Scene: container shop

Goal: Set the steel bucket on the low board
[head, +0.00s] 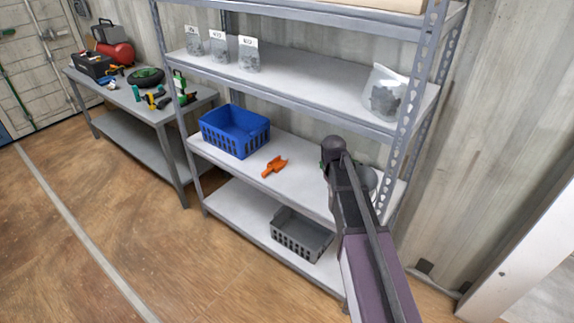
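A grey, round-rimmed vessel, which looks like the steel bucket (371,180), stands at the right end of the middle shelf board. My arm covers much of it, so its handle and full shape are hidden. The low board (236,204) is the bottom board of the rack, near the floor. My arm reaches in from the lower right to the middle board in front of the bucket. My gripper's fingers are hidden behind the arm, and I cannot tell whether they touch the bucket.
A grey crate (304,248) stands on the low board, with bare board to its left. Rack uplights and boards bound the space. A workbench with tools (150,112) stands at left.

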